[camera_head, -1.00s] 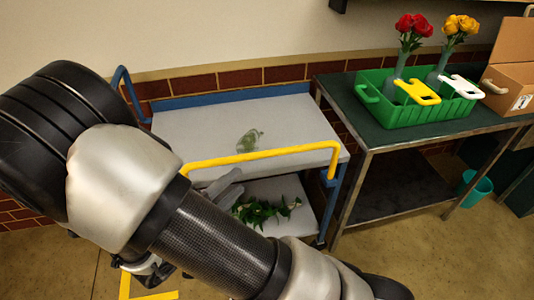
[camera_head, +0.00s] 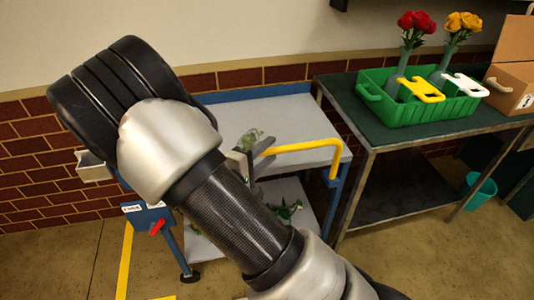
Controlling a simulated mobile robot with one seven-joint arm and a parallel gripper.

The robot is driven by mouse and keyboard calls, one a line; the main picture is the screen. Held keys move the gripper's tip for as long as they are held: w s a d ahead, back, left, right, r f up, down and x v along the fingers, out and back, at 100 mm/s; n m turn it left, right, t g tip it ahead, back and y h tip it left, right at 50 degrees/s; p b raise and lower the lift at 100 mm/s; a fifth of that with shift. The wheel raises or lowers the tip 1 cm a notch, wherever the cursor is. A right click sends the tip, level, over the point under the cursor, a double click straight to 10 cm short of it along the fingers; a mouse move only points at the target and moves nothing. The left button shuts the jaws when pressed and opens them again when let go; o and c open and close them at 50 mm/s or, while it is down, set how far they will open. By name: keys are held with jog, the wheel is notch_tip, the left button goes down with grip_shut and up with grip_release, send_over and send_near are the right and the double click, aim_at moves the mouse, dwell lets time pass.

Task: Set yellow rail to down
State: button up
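The yellow rail (camera_head: 305,146) runs along the near edge of the blue and grey cart's top shelf (camera_head: 285,110). It stands raised above the shelf edge, and its right end bends down to a blue post. My arm hides its left part. My gripper (camera_head: 246,163) shows only partly, from behind my arm, close to the visible left end of the rail. I cannot tell whether it touches the rail or how far its fingers are apart.
A red lever (camera_head: 157,227) sits at the cart's left leg. A green crate (camera_head: 420,105) with flower vases stands on the right table.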

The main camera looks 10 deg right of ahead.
grip_shut()
notch_tip(320, 180, down, 13)
jog(key=b, duration=0.4)
jog(key=shift+r, duration=0.1)
jog(key=shift+s+a+f, duration=0.1)
jog(key=shift+f, duration=0.35)
jog(key=shift+c, duration=0.6)
grip_release()
jog(key=shift+o, duration=0.6)
